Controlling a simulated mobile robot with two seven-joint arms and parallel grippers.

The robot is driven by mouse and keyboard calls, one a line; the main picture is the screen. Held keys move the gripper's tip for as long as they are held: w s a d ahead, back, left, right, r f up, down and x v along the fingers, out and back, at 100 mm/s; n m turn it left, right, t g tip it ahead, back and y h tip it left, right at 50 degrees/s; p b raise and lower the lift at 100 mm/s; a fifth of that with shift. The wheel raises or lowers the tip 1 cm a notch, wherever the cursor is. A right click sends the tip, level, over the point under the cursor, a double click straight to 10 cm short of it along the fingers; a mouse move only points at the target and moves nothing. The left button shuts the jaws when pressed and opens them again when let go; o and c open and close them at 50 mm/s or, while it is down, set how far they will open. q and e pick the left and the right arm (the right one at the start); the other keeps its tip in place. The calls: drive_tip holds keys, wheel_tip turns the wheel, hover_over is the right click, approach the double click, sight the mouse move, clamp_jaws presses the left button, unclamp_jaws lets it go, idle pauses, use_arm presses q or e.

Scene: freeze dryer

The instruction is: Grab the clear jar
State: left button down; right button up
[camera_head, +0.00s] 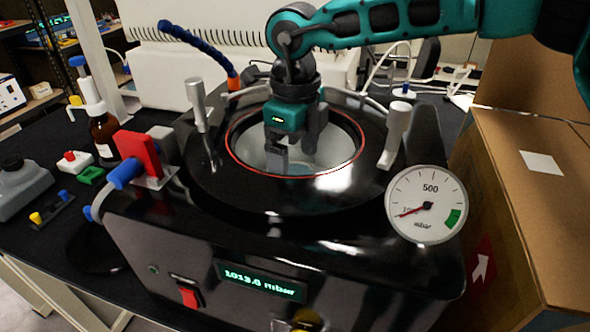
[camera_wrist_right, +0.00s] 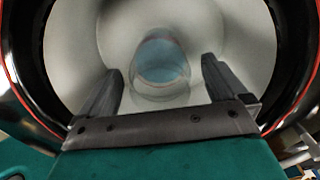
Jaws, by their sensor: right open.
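The clear jar (camera_wrist_right: 161,64) shows in the right wrist view, with a bluish see-through body, standing inside the round chamber. My right gripper (camera_wrist_right: 165,85) is open, its two dark fingers apart on either side of the jar's place in the picture. They do not appear to touch the jar. In the head view my right gripper (camera_head: 291,155) reaches down through the chamber opening (camera_head: 344,172) with its red-edged rim. The jar is not clearly visible in the head view. My left gripper is not in view.
The freeze dryer's black top (camera_head: 270,200) surrounds the opening. Upright metal handles (camera_head: 198,105) (camera_head: 396,130) stand on both sides. A pressure gauge (camera_head: 427,204) is at the right front, and a cardboard box (camera_head: 530,200) stands further right. A brown bottle (camera_head: 102,132) stands left.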

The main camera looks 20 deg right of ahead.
wheel_tip(320, 180, down, 2)
drive_tip(key=shift+f, duration=0.2)
drive_tip(key=shift+r, duration=0.1)
drive_tip(key=c, duration=1.3)
